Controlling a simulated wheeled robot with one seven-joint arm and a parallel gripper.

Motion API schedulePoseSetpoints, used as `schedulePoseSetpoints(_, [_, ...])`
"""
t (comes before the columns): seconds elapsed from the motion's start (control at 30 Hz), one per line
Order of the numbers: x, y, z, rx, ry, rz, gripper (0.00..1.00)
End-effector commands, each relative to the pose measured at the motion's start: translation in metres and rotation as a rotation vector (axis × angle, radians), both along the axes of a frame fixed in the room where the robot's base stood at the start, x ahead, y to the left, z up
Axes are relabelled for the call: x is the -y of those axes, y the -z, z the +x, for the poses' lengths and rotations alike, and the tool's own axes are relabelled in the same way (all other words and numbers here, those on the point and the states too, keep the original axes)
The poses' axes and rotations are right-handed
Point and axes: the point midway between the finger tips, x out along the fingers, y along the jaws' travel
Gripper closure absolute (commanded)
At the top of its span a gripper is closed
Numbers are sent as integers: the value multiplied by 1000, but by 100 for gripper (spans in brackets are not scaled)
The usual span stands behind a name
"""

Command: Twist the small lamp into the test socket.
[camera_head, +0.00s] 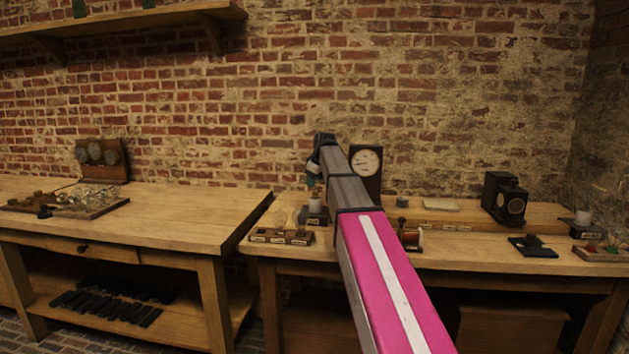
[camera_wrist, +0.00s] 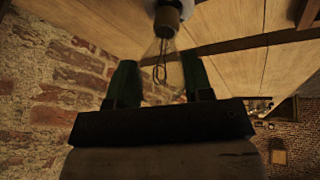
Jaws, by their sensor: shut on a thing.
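The small lamp (camera_wrist: 161,67) is a clear glass bulb with a filament and a brass base (camera_wrist: 167,17). In the wrist view it is between the green fingers of my gripper (camera_wrist: 156,82), which is shut on the glass. The base points to the top edge, where a pale piece, apparently the test socket (camera_wrist: 178,4), is cut off. I cannot tell how far the base sits in it. In the head view, my gripper (camera_head: 312,180) is right above the white test socket (camera_head: 314,205) on its dark block. The held lamp is not clear there.
Left of the socket, a wooden rack (camera_head: 281,238) stands at the bench's front edge, with a clear bulb (camera_head: 280,218) near it. A dial meter (camera_head: 366,161) stands behind my arm. A red coil (camera_head: 410,237) and a black boxed instrument (camera_head: 505,198) are to the right.

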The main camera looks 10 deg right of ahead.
Motion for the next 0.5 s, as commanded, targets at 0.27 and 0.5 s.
schedulePoseSetpoints(0.27, [0, 6, 0, 0, 0, 0, 82])
schedulePoseSetpoints(0.5, [0, 10, 0, 0, 0, 0, 82])
